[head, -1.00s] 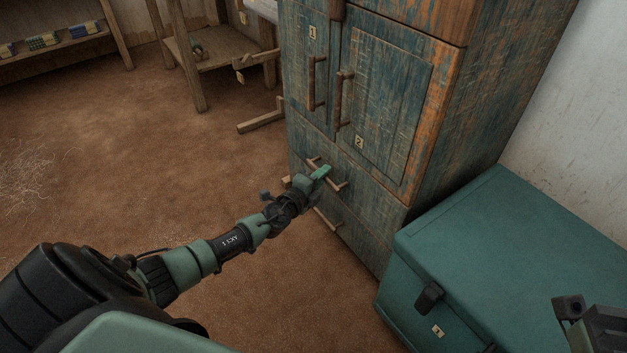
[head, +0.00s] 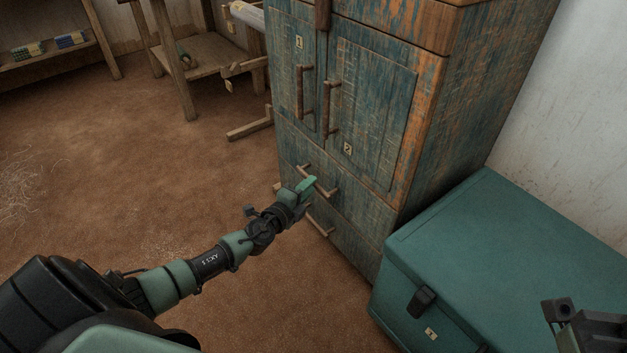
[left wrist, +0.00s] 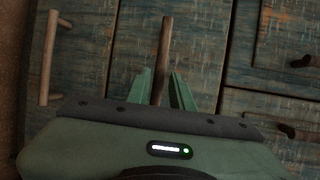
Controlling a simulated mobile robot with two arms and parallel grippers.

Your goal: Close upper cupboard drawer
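The upper cupboard drawer (head: 355,208) is a worn blue-brown front below the doors of the wooden cupboard. It looks about flush; a small gap cannot be made out. Its bar handle (head: 329,190) is at my left gripper (head: 308,186), whose green fingers reach it from the left. In the left wrist view, the same handle (left wrist: 164,50) runs between the two green fingers (left wrist: 162,90), with space on both sides. The left gripper is open around the handle. Of my right arm, only a dark part shows at the lower right; its fingers are not visible.
The lower drawer's handle (head: 319,224) is just below. Door handles (head: 331,108) stick out above. A teal chest (head: 500,255) stands close to the cupboard's right. A wooden frame (head: 205,75) stands behind at the left. The brown floor (head: 130,180) at the left is open.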

